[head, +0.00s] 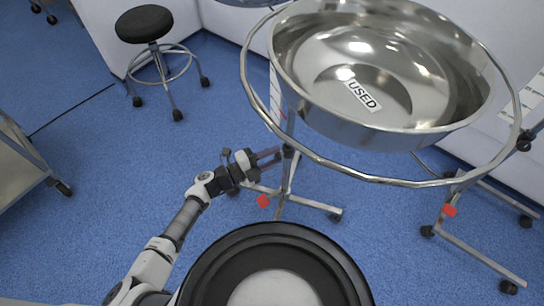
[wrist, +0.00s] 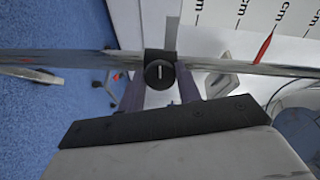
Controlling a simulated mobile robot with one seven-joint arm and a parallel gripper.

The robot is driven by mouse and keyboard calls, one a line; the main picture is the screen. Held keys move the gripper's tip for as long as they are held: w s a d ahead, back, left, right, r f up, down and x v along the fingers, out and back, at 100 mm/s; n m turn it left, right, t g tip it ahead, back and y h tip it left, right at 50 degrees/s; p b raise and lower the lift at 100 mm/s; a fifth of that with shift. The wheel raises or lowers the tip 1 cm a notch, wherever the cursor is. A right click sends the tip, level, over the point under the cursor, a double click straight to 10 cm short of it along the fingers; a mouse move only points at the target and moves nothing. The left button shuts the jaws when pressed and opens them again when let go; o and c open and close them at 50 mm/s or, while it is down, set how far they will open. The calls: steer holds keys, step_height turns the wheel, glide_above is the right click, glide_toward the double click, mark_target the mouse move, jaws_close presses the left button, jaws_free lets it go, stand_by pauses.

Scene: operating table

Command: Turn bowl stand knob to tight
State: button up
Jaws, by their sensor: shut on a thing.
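The bowl stand's black round knob (wrist: 159,74) shows in the wrist view, with a short pale mark that looks upright in that picture. It sits on a black clamp on the stand's metal pole (wrist: 225,66). My gripper (wrist: 160,88) has one finger on each side of the knob and is shut on it. In the head view my gripper (head: 269,157) reaches the stand's pole (head: 291,118) from the left, below the bowl. The knob is mostly hidden there by the fingers. The steel bowl (head: 390,75), labelled USED, sits above inside the stand's ring (head: 380,178).
A black stool (head: 145,25) stands at the upper left, and a metal cart (head: 22,160) at the left edge. The stand's wheeled legs (head: 315,203) spread below my gripper. Another wheeled base (head: 470,240) is at the lower right.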

steer(key=o, duration=1)
steer(key=shift+c, duration=0.2)
steer(key=shift+a, duration=0.15)
steer(key=v, duration=1.3)
steer(key=shift+s+a, duration=0.2)
steer(key=shift+a, duration=0.05)
